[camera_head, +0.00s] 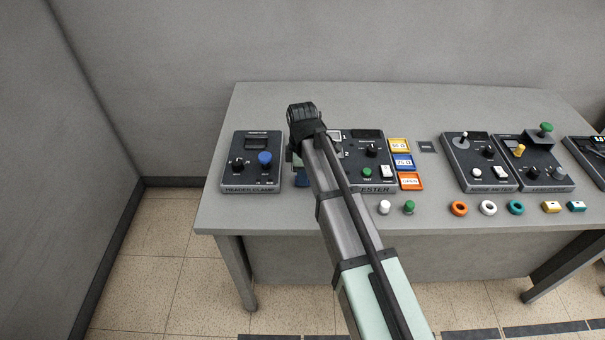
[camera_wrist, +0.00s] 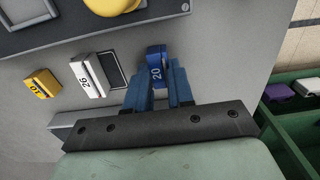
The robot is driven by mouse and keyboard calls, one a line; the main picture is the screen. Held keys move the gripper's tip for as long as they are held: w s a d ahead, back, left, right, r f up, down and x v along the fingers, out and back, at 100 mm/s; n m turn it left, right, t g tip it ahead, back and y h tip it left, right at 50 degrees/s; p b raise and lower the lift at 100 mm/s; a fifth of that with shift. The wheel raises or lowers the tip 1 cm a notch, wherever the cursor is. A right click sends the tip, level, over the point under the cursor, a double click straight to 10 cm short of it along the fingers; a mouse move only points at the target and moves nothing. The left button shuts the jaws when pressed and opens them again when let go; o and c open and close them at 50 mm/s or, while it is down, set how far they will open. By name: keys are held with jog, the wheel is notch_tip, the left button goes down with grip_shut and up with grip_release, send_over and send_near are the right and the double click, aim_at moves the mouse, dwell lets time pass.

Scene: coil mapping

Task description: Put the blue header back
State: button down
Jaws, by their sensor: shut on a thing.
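A blue header (camera_wrist: 156,58) marked 20 shows in the wrist view, upper middle. My gripper (camera_wrist: 160,74) is shut on it, with a dark blue finger on each side. I cannot tell whether the header touches the grey surface below. Just left of it a dark rectangular patch (camera_wrist: 114,72) shows beside a white header (camera_wrist: 89,74) marked 26. A yellow header (camera_wrist: 41,84) lies further left. In the head view my arm covers the header and most of my gripper, left of the tester (camera_head: 368,178).
A dark device with a yellow knob (camera_wrist: 112,4) is at the wrist view's top. A green bin (camera_wrist: 286,128) with purple and white pieces stands at right. In the head view the header clamp (camera_head: 251,176) is left of my gripper, and meters and rings stand right.

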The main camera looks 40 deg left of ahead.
jog(key=shift+f, duration=0.3)
jog(key=c, duration=1)
grip_release()
jog(key=shift+r, duration=0.15)
notch_tip(320, 180, up, 12)
jog(key=shift+r, duration=0.1)
jog(key=shift+w, duration=0.1)
